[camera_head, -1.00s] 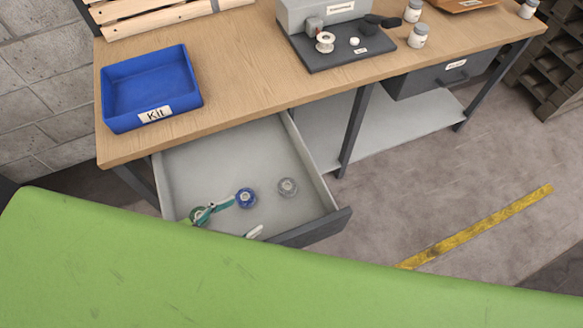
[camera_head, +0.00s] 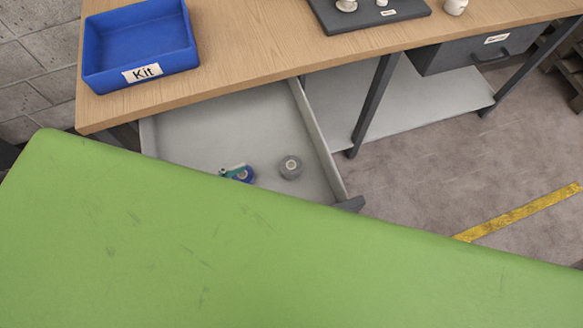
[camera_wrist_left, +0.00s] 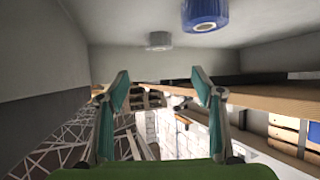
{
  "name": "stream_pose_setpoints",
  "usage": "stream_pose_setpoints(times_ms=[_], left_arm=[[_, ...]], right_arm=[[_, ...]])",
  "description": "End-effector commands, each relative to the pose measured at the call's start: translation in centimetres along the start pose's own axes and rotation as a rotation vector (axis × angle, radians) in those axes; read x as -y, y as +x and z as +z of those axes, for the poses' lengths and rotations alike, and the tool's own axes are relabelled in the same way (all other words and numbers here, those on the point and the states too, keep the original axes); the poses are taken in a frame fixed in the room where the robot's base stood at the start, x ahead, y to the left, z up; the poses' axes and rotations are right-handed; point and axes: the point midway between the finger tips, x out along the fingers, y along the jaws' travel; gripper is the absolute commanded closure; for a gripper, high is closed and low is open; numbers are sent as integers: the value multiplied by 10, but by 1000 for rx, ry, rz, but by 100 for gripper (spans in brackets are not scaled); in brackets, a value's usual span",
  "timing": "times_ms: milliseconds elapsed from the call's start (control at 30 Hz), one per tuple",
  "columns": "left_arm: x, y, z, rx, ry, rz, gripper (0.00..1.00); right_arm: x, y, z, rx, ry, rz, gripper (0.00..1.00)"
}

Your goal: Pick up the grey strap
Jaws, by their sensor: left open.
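The grey strap (camera_head: 290,167) is a small round roll lying on the floor of the open drawer (camera_head: 225,130). A blue strap roll (camera_head: 243,177) lies just left of it, partly covered by my left gripper (camera_head: 233,169). Only a teal and grey bit of that gripper shows past the green surface in the head view. In the left wrist view the grey strap (camera_wrist_left: 158,41) is ahead of my open, empty left gripper (camera_wrist_left: 160,88), apart from its fingertips. The blue strap (camera_wrist_left: 206,14) is at the top there. My right gripper is not in view.
The blue Kit tray (camera_head: 140,45) stands on the wooden bench top (camera_head: 240,60) above the drawer. The drawer's side wall (camera_head: 318,135) rises right of the grey strap. A closed grey drawer (camera_head: 480,50) hangs farther right. The green surface hides the drawer's front left.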

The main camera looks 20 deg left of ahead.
Motion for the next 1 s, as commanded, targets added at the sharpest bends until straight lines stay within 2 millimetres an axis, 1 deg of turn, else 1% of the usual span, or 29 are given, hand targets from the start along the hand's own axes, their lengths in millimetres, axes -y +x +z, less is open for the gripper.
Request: stream_pose_setpoints(times_ms=[167, 400, 500, 767, 1000], left_arm=[[1, 20, 0, -4, -3, -4, 39], [0, 61, -1, -5, -3, -1, 39], [0, 74, 0, -3, -2, -2, 39], [0, 92, 1, -2, -1, 0, 39], [-1, 127, 3, -3, -3, -2, 39]], right_arm=[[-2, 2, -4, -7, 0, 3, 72], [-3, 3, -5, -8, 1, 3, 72], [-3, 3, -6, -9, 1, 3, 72], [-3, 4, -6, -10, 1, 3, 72], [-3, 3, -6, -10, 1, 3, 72]])
